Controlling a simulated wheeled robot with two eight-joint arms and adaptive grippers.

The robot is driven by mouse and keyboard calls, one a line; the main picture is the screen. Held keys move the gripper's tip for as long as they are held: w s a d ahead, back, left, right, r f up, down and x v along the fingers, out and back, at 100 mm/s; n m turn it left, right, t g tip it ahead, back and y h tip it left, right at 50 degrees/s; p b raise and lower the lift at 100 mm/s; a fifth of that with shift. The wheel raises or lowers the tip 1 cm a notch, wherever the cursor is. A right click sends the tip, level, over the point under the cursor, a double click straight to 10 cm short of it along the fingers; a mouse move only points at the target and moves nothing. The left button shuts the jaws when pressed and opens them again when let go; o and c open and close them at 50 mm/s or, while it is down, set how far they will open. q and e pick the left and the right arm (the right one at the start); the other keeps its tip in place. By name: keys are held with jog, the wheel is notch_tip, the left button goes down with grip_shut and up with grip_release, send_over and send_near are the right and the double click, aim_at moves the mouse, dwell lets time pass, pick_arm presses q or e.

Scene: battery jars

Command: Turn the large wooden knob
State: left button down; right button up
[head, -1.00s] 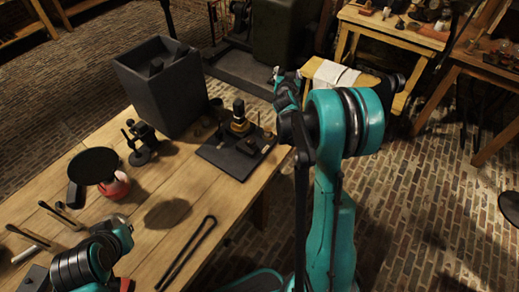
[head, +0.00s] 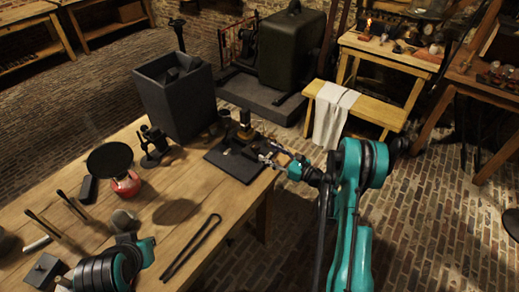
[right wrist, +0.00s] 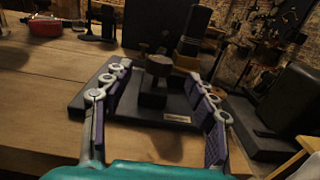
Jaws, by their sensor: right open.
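A dark round wooden knob (right wrist: 159,66) stands on a black post on a black base plate (right wrist: 82,104) with a small label. A taller brass-and-black piece (right wrist: 192,40) stands behind it. In the head view the base plate (head: 232,163) lies at the table's right edge, with the brass piece (head: 245,128) on it. My right gripper (head: 268,157) reaches in from the right over the plate's edge. In the right wrist view the right gripper (right wrist: 159,112) is open, its fingers either side of the near part of the plate. The knob is ahead between them, not gripped. My left arm shows at the bottom left; its fingers cannot be made out.
A dark grey box (head: 176,105) stands at the table's far end, with a small black device (head: 153,143) nearby. A bench with a white cloth (head: 333,113) stands beyond.

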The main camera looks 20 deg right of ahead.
aim_at(255, 145)
jog(key=b+x, duration=0.1)
jog(key=x, duration=0.6)
jog(key=shift+w+a+b, duration=0.2)
jog(key=shift+b, duration=0.1)
jog(key=c, duration=1.2)
jog(key=shift+a+m+t+h+b, duration=0.1)
jog(key=shift+m+t+h+b, duration=0.65)
jog(key=shift+h, duration=0.25)
jog(key=shift+m+t+h+b, duration=0.4)
jog(key=shift+m+h, duration=0.45)
jog(key=shift+h, duration=0.35)
